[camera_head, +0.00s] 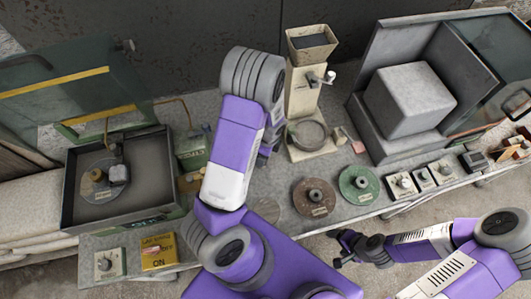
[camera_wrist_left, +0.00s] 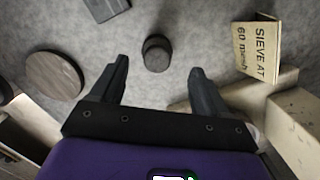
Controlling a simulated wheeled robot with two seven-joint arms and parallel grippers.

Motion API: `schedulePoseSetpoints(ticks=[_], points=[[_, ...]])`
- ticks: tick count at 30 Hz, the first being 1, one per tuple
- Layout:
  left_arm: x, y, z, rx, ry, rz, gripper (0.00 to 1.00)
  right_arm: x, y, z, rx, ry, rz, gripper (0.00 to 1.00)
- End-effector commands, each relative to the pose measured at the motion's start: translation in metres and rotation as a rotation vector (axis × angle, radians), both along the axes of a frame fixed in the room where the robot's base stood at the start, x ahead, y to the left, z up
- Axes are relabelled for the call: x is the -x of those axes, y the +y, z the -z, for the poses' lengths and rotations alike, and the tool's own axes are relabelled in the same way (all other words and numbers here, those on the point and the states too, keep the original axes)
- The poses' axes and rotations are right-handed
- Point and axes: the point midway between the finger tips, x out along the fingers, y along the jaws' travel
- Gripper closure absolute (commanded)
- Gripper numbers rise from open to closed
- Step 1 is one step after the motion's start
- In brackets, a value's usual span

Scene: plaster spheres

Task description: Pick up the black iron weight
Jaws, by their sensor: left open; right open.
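A small dark cylinder (camera_wrist_left: 156,54), which looks like the black iron weight, stands on the grey surface in the left wrist view. It lies ahead of my open left gripper (camera_wrist_left: 158,70), roughly between the lines of its two fingers, with clear space on both sides. I cannot make out the weight in the head view, where my left arm covers part of the bench. My right gripper (camera_head: 343,248) is open and empty, in front of the bench's front edge at the lower right.
A sign reading "SIEVE AT 60 mesh" (camera_wrist_left: 257,50) stands right of the left gripper. A round brown disc (camera_wrist_left: 53,75) lies left. The bench holds a metal tray (camera_head: 70,195), a hopper stand (camera_head: 303,100), round discs (camera_head: 360,184) and a grey block in a case (camera_head: 410,98).

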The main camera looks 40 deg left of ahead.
Motion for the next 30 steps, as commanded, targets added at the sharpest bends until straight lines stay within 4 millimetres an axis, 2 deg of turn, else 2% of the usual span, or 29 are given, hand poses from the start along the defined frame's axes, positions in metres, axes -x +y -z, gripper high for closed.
schedulePoseSetpoints(ticks=[13, 23, 30], points=[[0.004, 0.009, 0.055, 0.002, -0.001, -0.004, 0.25, 0.0, 0.0, 0.002, 0.0, 0.0, 0.0, 0.25], [0.004, 0.009, 0.061, 0.003, -0.004, -0.003, 0.25, 0.0, 0.0, 0.002, 0.0, 0.0, 0.0, 0.25], [0.004, 0.009, 0.061, 0.003, -0.004, -0.003, 0.6, 0.0, 0.0, 0.002, 0.0, 0.0, 0.0, 0.25]])
